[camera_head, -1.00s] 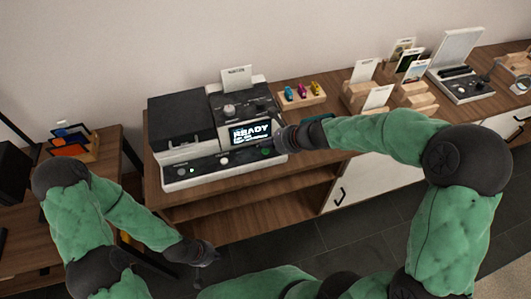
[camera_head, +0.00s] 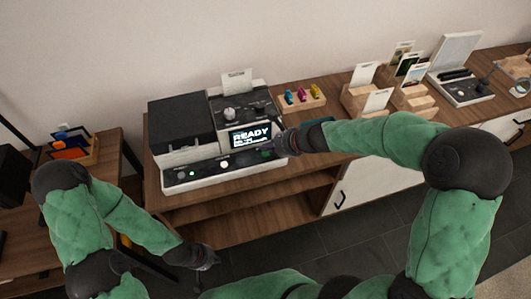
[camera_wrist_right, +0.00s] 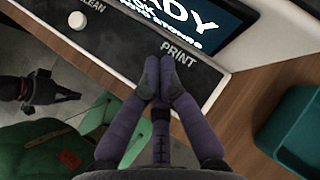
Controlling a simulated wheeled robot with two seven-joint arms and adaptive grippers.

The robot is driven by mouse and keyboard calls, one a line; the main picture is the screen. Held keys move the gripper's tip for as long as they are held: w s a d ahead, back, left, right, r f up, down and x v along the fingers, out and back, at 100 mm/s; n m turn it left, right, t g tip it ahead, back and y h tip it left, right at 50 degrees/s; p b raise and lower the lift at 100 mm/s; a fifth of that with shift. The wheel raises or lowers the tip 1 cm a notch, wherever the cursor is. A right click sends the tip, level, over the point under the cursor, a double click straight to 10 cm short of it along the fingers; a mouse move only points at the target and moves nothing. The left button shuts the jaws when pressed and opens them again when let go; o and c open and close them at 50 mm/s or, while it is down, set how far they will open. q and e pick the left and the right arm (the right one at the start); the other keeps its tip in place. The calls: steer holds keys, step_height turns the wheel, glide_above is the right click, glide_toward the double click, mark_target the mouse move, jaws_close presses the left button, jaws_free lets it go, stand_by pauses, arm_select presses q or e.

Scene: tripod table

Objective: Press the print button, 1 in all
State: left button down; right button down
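The printer (camera_head: 190,180) stands on the wooden cabinet, its screen (camera_head: 250,136) reading READY. The PRINT label (camera_wrist_right: 179,53) shows on its dark front panel in the right wrist view. My right gripper (camera_wrist_right: 160,62) has its two fingertips together, empty, at the panel just left of that label. The print button is hidden behind the fingertips there; I cannot tell whether they touch it. In the head view the right gripper (camera_head: 274,148) is at the panel's right end. My left gripper (camera_head: 203,265) hangs low in front of the cabinet, away from the printer; its finger opening is unclear.
A round white button (camera_wrist_right: 77,20) sits by the CLEAN label. A teal object (camera_wrist_right: 292,132) lies right of the printer. A wooden block with coloured pieces (camera_head: 302,98), card holders (camera_head: 408,98) and another device (camera_head: 462,85) stand further right.

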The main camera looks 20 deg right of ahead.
mark_target(268, 154)
steer(key=shift+f, duration=0.15)
steer(key=shift+f+b, duration=0.3)
steer(key=shift+b, duration=0.1)
steer(key=shift+f+b, duration=0.35)
steer(key=shift+f, duration=0.05)
stand_by(1.0)
steer(key=shift+r, duration=0.1)
steer(key=shift+r+p, duration=0.75)
steer(key=shift+p, duration=0.05)
step_height(268, 154, up, 5)
steer(key=p, duration=0.5)
steer(key=shift+r, duration=0.1)
stand_by(0.8)
